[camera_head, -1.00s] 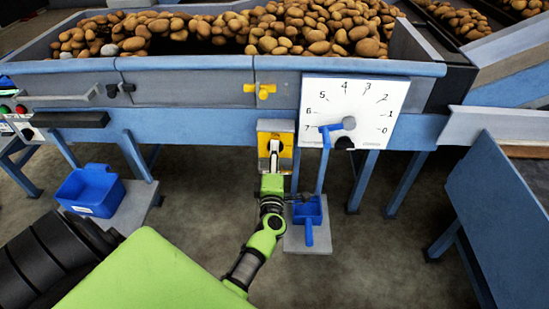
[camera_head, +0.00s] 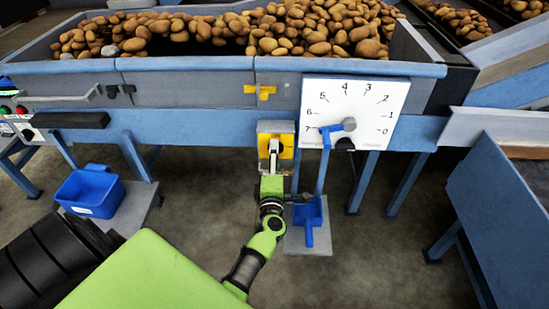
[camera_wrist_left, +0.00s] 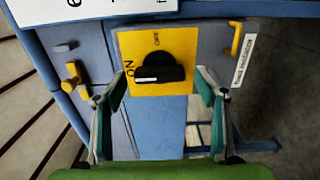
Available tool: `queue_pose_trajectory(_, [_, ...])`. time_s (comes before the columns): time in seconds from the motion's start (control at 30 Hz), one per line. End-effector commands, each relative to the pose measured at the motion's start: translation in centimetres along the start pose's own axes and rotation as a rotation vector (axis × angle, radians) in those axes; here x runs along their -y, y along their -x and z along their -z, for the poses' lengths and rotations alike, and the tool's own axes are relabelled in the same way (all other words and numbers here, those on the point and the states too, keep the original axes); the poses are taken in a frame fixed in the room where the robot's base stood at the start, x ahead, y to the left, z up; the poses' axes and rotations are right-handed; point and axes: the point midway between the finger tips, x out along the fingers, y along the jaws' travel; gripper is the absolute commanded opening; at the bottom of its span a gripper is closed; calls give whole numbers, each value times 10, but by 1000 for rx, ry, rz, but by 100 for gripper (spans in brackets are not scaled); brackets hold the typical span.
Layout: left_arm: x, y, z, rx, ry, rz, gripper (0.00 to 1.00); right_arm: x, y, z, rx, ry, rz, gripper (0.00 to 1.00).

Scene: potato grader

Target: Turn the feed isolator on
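The feed isolator (camera_head: 284,128) is a yellow plate on a grey box under the blue hopper. In the left wrist view its yellow plate (camera_wrist_left: 184,45) carries a black rotary knob (camera_wrist_left: 163,66). "OFF" is printed at the plate's top and "ON" at its left in that view. The knob's bar lies crosswise, its pale mark at the left end close to "ON". My left gripper (camera_head: 273,150) is in front of the isolator. In the wrist view my left gripper (camera_wrist_left: 160,90) is open, with one finger on each side of the knob and gaps between. My right gripper is not in view.
A white dial board (camera_head: 365,95) with a blue pointer stands right of the isolator. A blue scoop (camera_head: 309,217) lies below right. A blue bin (camera_head: 91,190) stands at left. Blue legs support the hopper.

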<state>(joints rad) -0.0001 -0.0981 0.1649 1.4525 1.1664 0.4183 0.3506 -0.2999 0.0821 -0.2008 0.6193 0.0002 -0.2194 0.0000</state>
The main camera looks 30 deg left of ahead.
Motion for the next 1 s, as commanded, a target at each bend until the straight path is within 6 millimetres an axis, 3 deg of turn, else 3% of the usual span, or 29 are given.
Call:
queue_pose_trajectory(0.5, [1,69,0,0,0,2,65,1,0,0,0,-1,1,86])
queue_pose_trajectory(1.0, [0,75,0,0,1,1,65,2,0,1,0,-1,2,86])
